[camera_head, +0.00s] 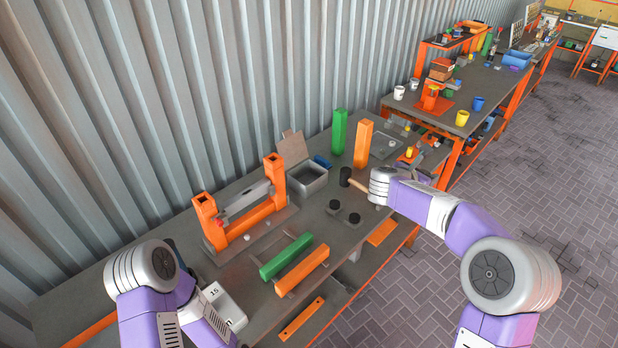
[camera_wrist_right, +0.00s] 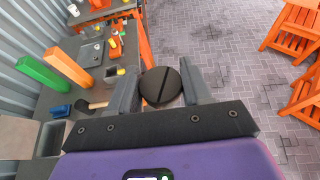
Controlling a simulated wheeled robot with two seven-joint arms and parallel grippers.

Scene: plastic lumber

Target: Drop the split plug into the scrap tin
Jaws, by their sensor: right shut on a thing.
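The split plug (camera_wrist_right: 152,88), a black disc with a slot across its face, is between the fingers of my right gripper (camera_wrist_right: 163,84), which is shut on it. In the head view my right gripper (camera_head: 377,189) is mostly hidden by its own wrist, and I cannot make out the plug there. The scrap tin appears to be the open grey box (camera_head: 308,188) with a raised lid (camera_head: 292,147), left of my right gripper. It also shows at the left of the right wrist view (camera_wrist_right: 48,140). My left arm is at the lower left; its gripper is hidden.
Two black round pieces (camera_head: 353,218) sit on the bench near the tin. A mallet (camera_head: 346,177), a blue block (camera_head: 322,161), and green (camera_head: 339,131) and orange (camera_head: 363,143) posts stand or lie around it. An orange frame (camera_head: 240,215) is left of it.

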